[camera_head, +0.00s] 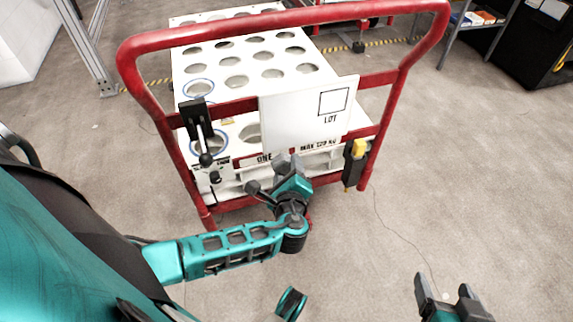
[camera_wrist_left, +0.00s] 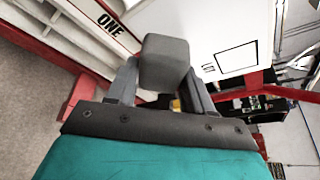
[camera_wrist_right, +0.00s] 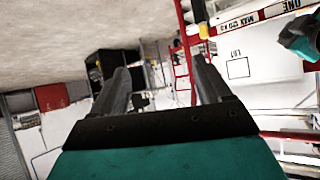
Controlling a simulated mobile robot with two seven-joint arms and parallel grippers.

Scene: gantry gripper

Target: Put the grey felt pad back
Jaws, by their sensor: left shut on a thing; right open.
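The grey felt pad (camera_wrist_left: 165,62) is a grey block between the fingers of my left gripper (camera_wrist_left: 163,88) in the left wrist view. My left gripper (camera_head: 289,168) is shut on it, just in front of the lower edge of a white board (camera_head: 290,115) on the red cart. In the head view I cannot clearly tell the pad from the fingers. The board, which also shows in the left wrist view (camera_wrist_left: 215,25), bears a black square outline and the letters LOT. My right gripper (camera_head: 450,290) is open and empty at lower right, away from the cart.
The red cart frame (camera_head: 290,16) stands around a white rack (camera_head: 205,62) with several round holes. A black clamp (camera_head: 198,125) sits left of the board and a yellow-and-black device (camera_head: 356,160) right of it.

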